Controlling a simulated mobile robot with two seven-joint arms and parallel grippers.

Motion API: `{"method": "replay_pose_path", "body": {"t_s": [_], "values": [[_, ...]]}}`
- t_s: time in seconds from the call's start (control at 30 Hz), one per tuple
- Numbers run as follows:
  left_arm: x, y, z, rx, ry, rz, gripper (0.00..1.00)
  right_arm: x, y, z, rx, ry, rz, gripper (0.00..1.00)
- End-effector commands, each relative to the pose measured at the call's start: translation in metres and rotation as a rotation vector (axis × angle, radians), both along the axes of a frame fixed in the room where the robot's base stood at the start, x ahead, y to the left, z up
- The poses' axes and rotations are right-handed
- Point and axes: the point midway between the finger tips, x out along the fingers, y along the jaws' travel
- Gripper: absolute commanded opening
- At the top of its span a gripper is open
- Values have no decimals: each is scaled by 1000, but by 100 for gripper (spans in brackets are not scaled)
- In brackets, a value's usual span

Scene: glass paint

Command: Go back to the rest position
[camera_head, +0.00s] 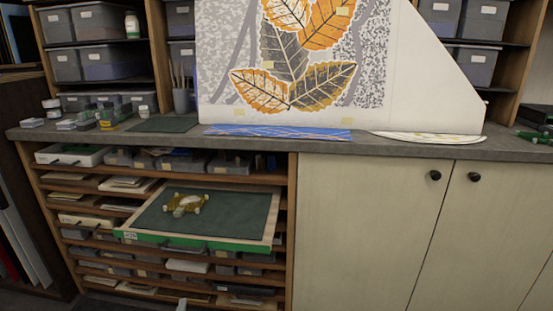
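No gripper of mine can be made out in the head view, and no arm is seen coming in from either side. A pulled-out tray (250,218) with a green front edge and a dark green lining sticks out of the shelf rack. A small crumpled yellow-brown object with pale parts (186,204) lies on its lining; I cannot tell exactly what it is.
A grey counter (330,143) runs across the view. A large leaf picture (300,55) stands on it, with a blue patterned strip (275,132) in front. Small jars (107,118) and a dark mat (163,125) are at left. Closed cabinet doors (365,230) are below right.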

Motion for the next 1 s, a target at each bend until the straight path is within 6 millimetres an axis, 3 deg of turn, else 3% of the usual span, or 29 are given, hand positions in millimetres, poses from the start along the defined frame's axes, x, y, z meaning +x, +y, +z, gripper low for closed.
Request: {"method": "replay_pose_path", "body": {"t_s": [0.03, 0.2, 0.3, 0.43, 0.6, 0.7, 0.83, 1.0], "values": [[-17, -3, -34, -74, 69, 9, 45, -8, -5, -2, -6, 14, -2, 50], [-94, -15, -140, -367, 285, 108, 45, -18, -11, -3, -11, 16, -1, 50], [-152, -19, -191, -527, 402, 213, 45, -25, -14, -4, -14, 19, -1, 50], [-236, -20, -242, -704, 534, 392, 45, -33, -19, -4, -18, 19, 0, 50], [-330, -15, -277, -855, 639, 633, 45, -41, -23, -4, -21, 21, 0, 50], [-364, -13, -286, -900, 665, 730, 45, -45, -25, -4, -22, 21, 0, 50], [-383, -11, -290, -926, 677, 790, 45, -47, -26, -4, -23, 22, -1, 50], [-386, -11, -290, -928, 677, 797, 45, -47, -26, -5, -23, 23, -1, 50]]}}
